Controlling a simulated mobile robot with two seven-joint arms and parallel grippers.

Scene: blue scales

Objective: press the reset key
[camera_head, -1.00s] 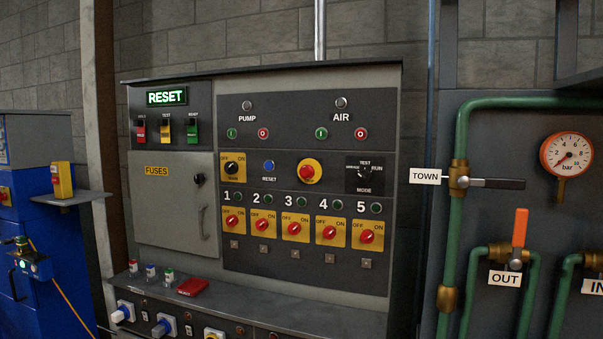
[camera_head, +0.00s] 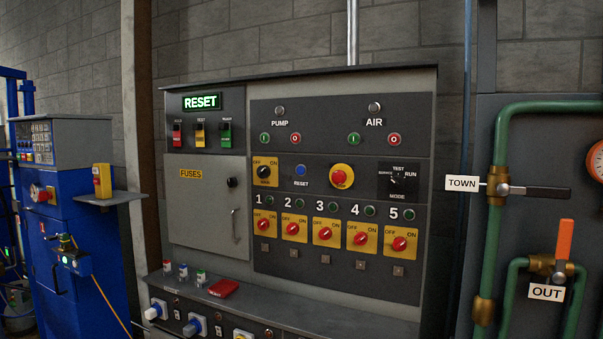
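A blue round button (camera_head: 300,170) labelled RESET is on the dark face of the grey control cabinet (camera_head: 205,209). It sits between the yellow main switch and the red button on yellow. At the left stands a blue machine (camera_head: 95,245) with a grey head that carries a panel of small pale keys (camera_head: 42,132). The lettering on these keys is too small to read. Neither of my grippers is in view.
A shelf with a yellow handset (camera_head: 102,181) juts from the blue machine toward the cabinet. A ledge (camera_head: 300,305) with small capped items and a red block (camera_head: 223,288) runs below the cabinet. Green pipes (camera_head: 499,235) with valve handles are at the right.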

